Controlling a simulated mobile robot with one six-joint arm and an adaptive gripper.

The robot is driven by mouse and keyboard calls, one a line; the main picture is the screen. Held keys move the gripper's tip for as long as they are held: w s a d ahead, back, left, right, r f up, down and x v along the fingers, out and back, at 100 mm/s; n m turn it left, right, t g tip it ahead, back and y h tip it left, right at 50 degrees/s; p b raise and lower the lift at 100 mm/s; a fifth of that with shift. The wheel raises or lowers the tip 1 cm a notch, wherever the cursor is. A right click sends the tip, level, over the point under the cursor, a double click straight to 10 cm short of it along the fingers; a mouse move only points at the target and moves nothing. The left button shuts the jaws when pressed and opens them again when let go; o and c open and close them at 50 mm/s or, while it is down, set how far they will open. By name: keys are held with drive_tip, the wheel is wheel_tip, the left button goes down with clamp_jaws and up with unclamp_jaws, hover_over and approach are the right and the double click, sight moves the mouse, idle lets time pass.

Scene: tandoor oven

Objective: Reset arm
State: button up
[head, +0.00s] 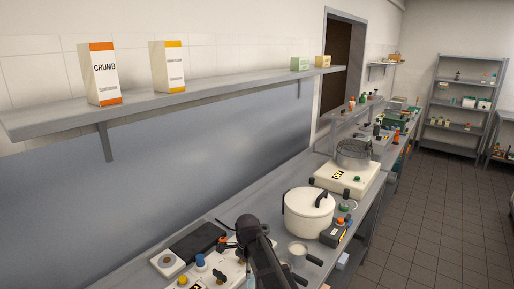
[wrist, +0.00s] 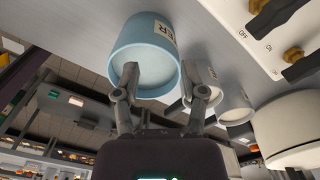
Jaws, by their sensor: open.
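My gripper (wrist: 166,82) shows in the wrist view with its two fingers spread apart and nothing held between them. A light blue cup (wrist: 145,35), with a label ending in "ER", is just beyond the fingers. The left finger overlaps the cup's pale round face in the picture; I cannot tell whether they touch. The right finger overlaps a smaller whitish cup. In the head view my dark arm reaches over the counter at the bottom centre; its gripper cannot be made out there.
A white lidded pot (head: 309,216), a small pan (head: 298,248) and a scale-like appliance (head: 345,179) stand on the counter near my arm. A wall shelf (head: 190,97) carries a CRUMB carton (head: 104,75) and other boxes. The tiled floor (head: 430,210) at right is clear.

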drive_tip(key=s+d+f+n, duration=0.1)
drive_tip(key=s+d+n, duration=0.5)
drive_tip(key=d+n, duration=0.3)
drive_tip(key=s+d+n+b, duration=0.1)
drive_tip(key=s+d+n, duration=0.6)
drive_tip(key=d, duration=0.4)
drive_tip(key=shift+f+n+b, duration=0.3)
drive_tip(key=shift+f+n, duration=0.05)
drive_tip(key=shift+n, duration=0.55)
